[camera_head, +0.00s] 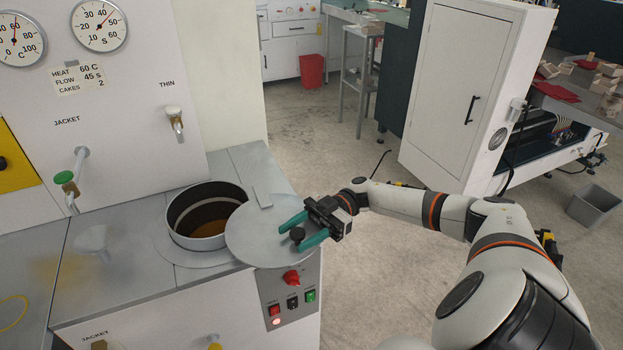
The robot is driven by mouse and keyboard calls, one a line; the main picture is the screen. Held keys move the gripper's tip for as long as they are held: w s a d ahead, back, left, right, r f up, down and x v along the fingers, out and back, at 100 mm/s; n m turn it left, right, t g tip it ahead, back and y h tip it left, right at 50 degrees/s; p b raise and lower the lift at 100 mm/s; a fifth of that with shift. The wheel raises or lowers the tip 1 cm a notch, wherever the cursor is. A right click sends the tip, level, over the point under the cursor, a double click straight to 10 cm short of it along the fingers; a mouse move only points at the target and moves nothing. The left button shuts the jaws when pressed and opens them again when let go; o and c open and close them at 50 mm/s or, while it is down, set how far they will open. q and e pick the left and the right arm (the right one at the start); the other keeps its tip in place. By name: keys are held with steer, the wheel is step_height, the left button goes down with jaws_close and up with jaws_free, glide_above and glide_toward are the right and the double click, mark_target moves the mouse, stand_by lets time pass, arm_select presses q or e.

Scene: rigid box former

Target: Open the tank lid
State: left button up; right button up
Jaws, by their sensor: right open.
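The tank (205,210) is a round metal well set in the grey counter, with an orange-brown liquid low inside. Its opening is uncovered. The tank lid (252,236) is a flat grey disc lying to the right of the opening, reaching toward the counter's right edge. A dark round knob (297,234) stands on the lid. My right gripper (291,234) is over the lid with its green fingers apart, one on each side of the knob. I cannot tell whether the fingers touch the knob. My left gripper is not in view.
A control panel (291,295) with a red knob and switches is on the counter's front below the lid. Gauges and a THIN tap (174,122) are on the panel behind. A white cabinet (455,95) stands at the right. The floor between is clear.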

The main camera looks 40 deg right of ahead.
steer(key=d+b, duration=0.4)
steer(key=d, duration=0.7)
steer(key=shift+s+d, duration=0.25)
steer(key=shift+s, duration=0.15)
